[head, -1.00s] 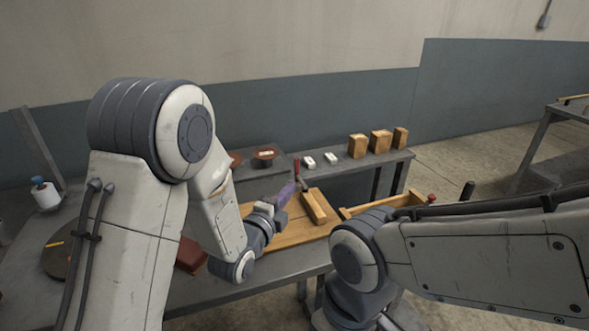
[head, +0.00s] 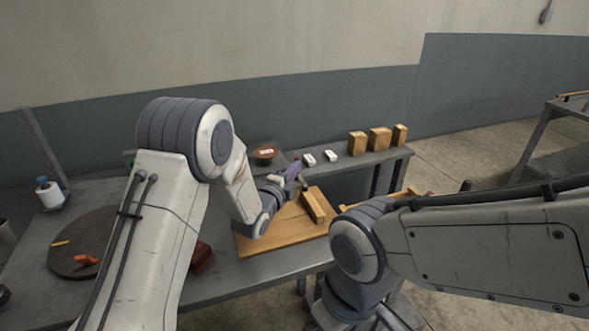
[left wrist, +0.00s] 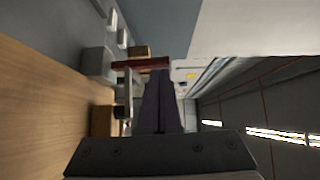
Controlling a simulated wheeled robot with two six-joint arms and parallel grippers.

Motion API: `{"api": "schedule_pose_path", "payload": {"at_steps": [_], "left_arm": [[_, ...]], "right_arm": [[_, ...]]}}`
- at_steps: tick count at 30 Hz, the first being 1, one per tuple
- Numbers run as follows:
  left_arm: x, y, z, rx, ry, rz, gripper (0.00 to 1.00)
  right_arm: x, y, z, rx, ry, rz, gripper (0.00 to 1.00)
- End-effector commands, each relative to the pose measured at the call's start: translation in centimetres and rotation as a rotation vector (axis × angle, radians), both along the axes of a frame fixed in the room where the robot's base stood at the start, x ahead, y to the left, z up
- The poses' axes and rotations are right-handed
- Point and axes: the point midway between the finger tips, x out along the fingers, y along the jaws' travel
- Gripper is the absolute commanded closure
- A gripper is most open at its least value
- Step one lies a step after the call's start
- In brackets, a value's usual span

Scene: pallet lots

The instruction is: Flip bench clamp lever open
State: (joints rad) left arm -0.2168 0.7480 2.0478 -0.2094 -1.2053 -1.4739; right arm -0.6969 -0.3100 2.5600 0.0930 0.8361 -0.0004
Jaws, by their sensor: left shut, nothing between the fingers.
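The bench clamp's red lever handle (left wrist: 140,63) lies across the tips of my left fingers in the left wrist view. Its metal arm (left wrist: 127,95) stands beside the fingers, near a wooden block. I cannot tell whether the fingertips touch the handle. In the head view my left gripper (head: 294,169) is over the far edge of the wooden board (head: 272,239), near the wooden block (head: 313,206), and hides most of the lever. Its purple fingers are together and empty, as the left wrist view (left wrist: 160,75) also shows. My right arm is in view, its gripper not.
Several wooden blocks (head: 380,139) and two small white pieces (head: 331,156) stand on the back shelf. A dark round disc (head: 85,255) with an orange piece lies at the left. A dark red block (head: 202,256) sits beside my left arm. The board's front is clear.

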Motion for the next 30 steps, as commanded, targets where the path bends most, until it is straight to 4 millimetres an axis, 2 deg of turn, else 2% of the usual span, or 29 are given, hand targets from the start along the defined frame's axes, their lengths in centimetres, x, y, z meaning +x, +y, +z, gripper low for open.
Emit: {"api": "schedule_pose_path", "payload": {"at_steps": [20,30], "left_arm": [[0.6,0.3,0.5,-0.035,0.087,0.002,1.00],[1.7,0.2,1.3,-0.094,0.238,-0.004,1.00]], "right_arm": [[0.0,0.0,1.1,0.000,0.000,0.000,0.00],[0.0,0.0,3.4,0.000,0.000,0.000,0.00]]}}
